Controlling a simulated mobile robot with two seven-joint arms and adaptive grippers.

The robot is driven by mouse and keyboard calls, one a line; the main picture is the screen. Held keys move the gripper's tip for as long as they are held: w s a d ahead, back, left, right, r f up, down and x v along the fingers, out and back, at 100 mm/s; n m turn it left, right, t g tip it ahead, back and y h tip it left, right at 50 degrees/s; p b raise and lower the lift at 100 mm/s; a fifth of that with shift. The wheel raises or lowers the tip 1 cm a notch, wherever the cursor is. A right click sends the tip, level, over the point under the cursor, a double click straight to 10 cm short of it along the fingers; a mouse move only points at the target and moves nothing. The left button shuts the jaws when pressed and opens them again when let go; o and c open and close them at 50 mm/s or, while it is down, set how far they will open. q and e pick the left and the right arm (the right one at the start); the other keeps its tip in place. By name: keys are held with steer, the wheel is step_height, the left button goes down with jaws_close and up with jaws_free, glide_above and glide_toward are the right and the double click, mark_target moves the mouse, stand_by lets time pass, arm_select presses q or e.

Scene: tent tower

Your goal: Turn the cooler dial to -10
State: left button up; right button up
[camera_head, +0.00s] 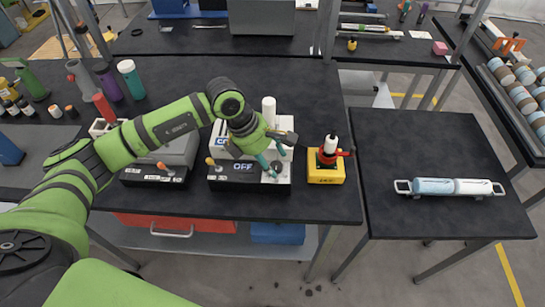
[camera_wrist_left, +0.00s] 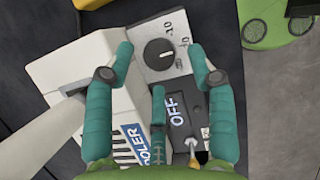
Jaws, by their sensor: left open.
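The cooler (camera_head: 249,175) is a white box with a black front marked OFF, standing on the black table; its side lettering (camera_wrist_left: 128,145) shows in the left wrist view. Its round black dial (camera_wrist_left: 159,54) sits on a grey plate with printed numbers, including a 10 at the upper right. I cannot clearly tell which number the dial points to. My left gripper (camera_head: 273,160) is over the cooler's right end. In the left wrist view the gripper (camera_wrist_left: 160,58) is open, its teal fingers on either side of the dial, with visible gaps. My right gripper is not in view.
An orange-tipped switch (camera_wrist_left: 193,155) is on the cooler's front. A grey device (camera_head: 165,160) stands left of the cooler, a yellow-based device (camera_head: 326,170) right of it. A blue and white cylinder (camera_head: 450,187) lies on the right table. Bottles stand at the left.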

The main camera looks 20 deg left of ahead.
arm_select(q)
steer(key=shift+x, duration=0.9)
steer(key=c, duration=1.1)
